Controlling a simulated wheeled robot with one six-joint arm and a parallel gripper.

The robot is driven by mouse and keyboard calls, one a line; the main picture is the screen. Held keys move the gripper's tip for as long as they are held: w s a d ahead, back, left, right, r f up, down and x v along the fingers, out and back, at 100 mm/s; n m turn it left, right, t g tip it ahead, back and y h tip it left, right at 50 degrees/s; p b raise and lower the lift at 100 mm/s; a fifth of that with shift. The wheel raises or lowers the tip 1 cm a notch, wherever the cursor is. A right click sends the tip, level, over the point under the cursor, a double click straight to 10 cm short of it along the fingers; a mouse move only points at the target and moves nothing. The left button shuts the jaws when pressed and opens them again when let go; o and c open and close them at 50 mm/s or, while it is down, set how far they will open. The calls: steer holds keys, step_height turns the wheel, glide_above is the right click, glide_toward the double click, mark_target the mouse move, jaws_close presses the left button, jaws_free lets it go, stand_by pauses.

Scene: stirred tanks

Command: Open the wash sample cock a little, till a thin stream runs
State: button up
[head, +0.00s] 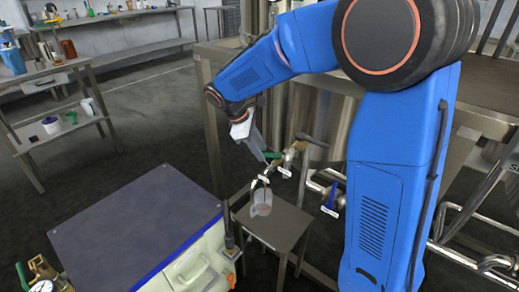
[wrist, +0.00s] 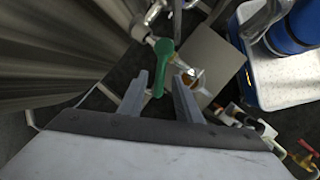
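The sample cock (head: 292,155) is a small metal fitting on the tank's side with a green lever handle (head: 273,155). In the wrist view the green lever (wrist: 161,62) points down the picture, its free end between my two fingers. My gripper (head: 259,149) is at the lever; in the wrist view my gripper (wrist: 160,82) is open, with a gap visible on both sides of the lever. A clear jar (head: 261,206) stands on a small grey stand (head: 290,224) below the cock. I cannot make out a stream; the tag lettering is too small to read.
A second valve with a blue handle (head: 332,194) sits on piping to the right. A cart with a dark top (head: 130,225) stands at the front left. A shelf bench (head: 45,80) with bottles is at the far left. The floor between is clear.

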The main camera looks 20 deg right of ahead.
steer(key=v, duration=1.7)
steer(key=shift+r, duration=0.2)
